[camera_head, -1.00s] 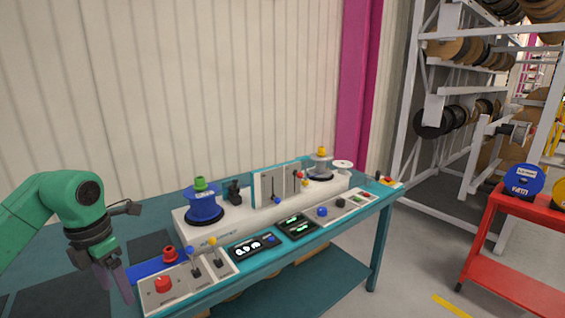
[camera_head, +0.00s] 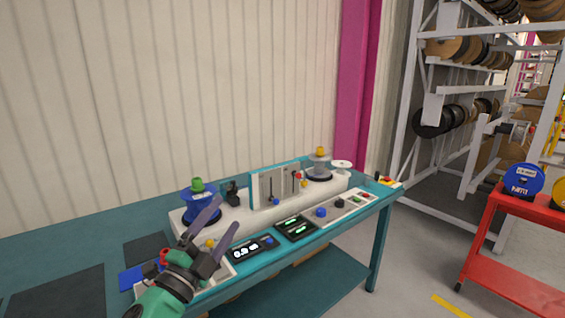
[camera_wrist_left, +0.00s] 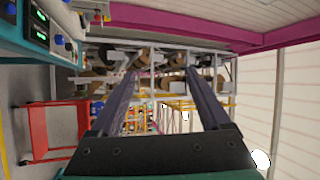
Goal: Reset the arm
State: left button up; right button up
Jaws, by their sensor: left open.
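My left gripper (camera_head: 216,236) is open and empty in the head view. It is raised in front of the left end of the teal workbench (camera_head: 330,252), with its fingers pointing up and to the right. It hides part of the left control panel and overlaps the blue reel (camera_head: 197,207) in the picture. In the left wrist view the two fingers (camera_wrist_left: 158,98) stand wide apart with nothing between them. My right gripper is in neither view.
The bench carries a white winding unit (camera_head: 236,222) with a clear reel (camera_head: 320,168) at its right end. A red cart (camera_head: 514,272) with a blue reel (camera_head: 523,180) stands at the right. Tall racks (camera_head: 420,90) of cable reels stand behind. Floor between bench and cart is clear.

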pick_arm(q)
jog(key=s+a+f+n+g+y, duration=0.3)
jog(key=a+f+n+g+y, duration=0.25)
jog(key=f, duration=0.45)
jog(key=s+a+f+n+g+y, duration=0.2)
jog(key=s+a+f+n+y, duration=0.15)
jog(key=a+f+n, duration=0.4)
jog(key=s+d+f+n+g+h, duration=0.15)
jog(key=s+f+g, duration=0.25)
jog(key=s+f, duration=0.5)
jog(key=s+d+f+n+g, duration=0.1)
jog(key=s+f+n+g, duration=0.2)
jog(key=s+f+g, duration=0.35)
jog(key=s+f, duration=0.2)
jog(key=f, duration=1)
jog(key=s+f, duration=0.2)
jog(key=f, duration=1)
jog(key=s+a+f, duration=0.3)
jog(key=s+f, duration=1.1)
jog(key=s, duration=0.2)
jog(key=shift+s+g, duration=0.25)
jog(key=shift+g, duration=0.15)
